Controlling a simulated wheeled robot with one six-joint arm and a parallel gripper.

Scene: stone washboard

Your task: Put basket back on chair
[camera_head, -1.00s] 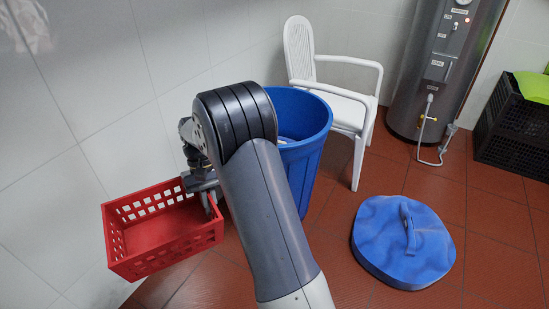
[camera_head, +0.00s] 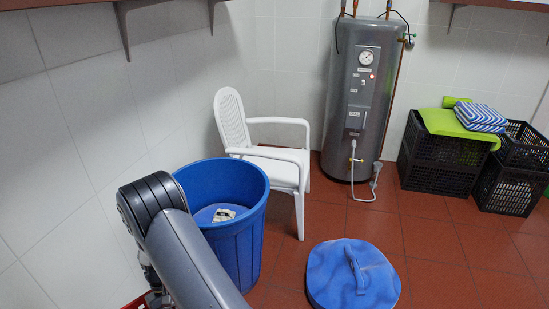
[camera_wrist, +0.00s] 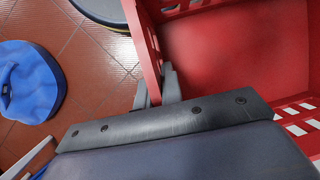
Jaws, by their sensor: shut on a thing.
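The red plastic basket (camera_wrist: 235,55) with slotted walls fills the upper right of the wrist view. My gripper (camera_wrist: 156,88) is shut on the basket's wall, with a finger on each side of it. In the head view only a small red piece of the basket (camera_head: 135,302) shows at the bottom edge, and my arm hides most of the gripper. The basket's inside looks empty where it shows. The white plastic chair (camera_head: 275,165) with armrests stands beyond the blue bin, and its visible seat is bare.
A blue bin (camera_head: 232,245) with something inside stands between my arm and the chair. A round blue lid (camera_head: 350,275) lies on the tiled floor. A grey boiler (camera_head: 352,100) and black crates (camera_head: 440,165) stand behind.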

